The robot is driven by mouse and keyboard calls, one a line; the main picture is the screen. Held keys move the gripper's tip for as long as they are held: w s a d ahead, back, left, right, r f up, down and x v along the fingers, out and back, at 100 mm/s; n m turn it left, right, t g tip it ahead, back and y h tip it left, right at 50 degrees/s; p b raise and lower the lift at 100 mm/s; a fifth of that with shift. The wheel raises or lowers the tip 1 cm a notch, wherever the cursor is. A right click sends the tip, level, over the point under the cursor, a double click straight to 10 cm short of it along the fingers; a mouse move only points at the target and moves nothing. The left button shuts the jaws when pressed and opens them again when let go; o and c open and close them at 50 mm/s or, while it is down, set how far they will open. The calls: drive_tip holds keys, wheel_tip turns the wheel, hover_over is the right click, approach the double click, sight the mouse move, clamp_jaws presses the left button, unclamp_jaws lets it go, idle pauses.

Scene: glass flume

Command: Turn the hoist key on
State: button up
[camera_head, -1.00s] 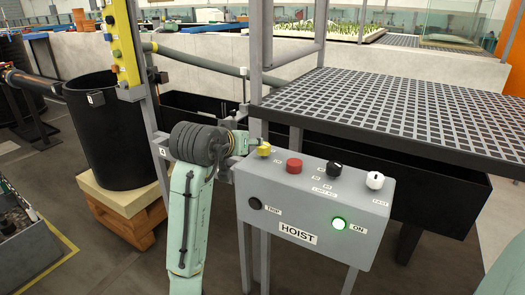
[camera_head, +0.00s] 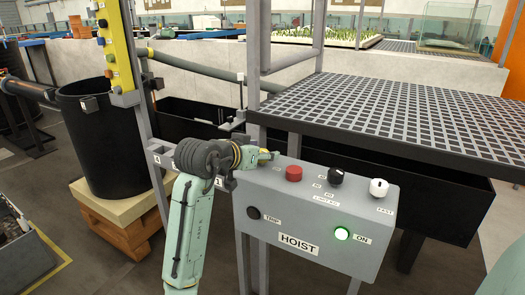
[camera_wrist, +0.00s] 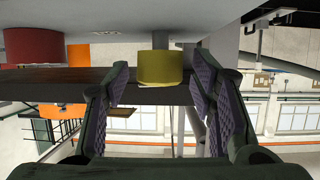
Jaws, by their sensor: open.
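The grey hoist box (camera_head: 300,244), labelled HOIST, stands on legs in front of the grating. My gripper (camera_head: 268,155) is at the left end of its top face and mostly hides the yellow knob there, which seems to be the key. In the wrist view the yellow knob (camera_wrist: 160,67) lies between the two open finger pads (camera_wrist: 158,92), with a gap on each side. The lamp (camera_head: 253,213) marked TRIP is dark. The key's marking is hidden.
A red button (camera_head: 293,173) sits just right of my gripper. A black selector (camera_head: 336,176) and a white knob (camera_head: 378,188) follow farther right. The grating (camera_head: 400,120) lies behind the box, and a grey post (camera_head: 253,60) rises behind my gripper.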

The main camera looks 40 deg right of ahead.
drive_tip(key=shift+w+d+f, duration=0.15)
drive_tip(key=shift+d+f, duration=0.05)
drive_tip(key=shift+d, duration=0.2)
drive_tip(key=c, duration=1.1)
drive_tip(key=shift+r+n+t+y+p, duration=0.1)
drive_tip(key=shift+n+t+y+p, duration=0.2)
drive_tip(key=shift+n+t+p, duration=0.3)
drive_tip(key=shift+c, duration=0.2)
drive_tip(key=shift+n+t+y, duration=0.4)
drive_tip(key=shift+n+t, duration=0.5)
drive_tip(key=shift+t, duration=0.1)
drive_tip(key=o, duration=1.1)
drive_tip(key=shift+o, duration=0.2)
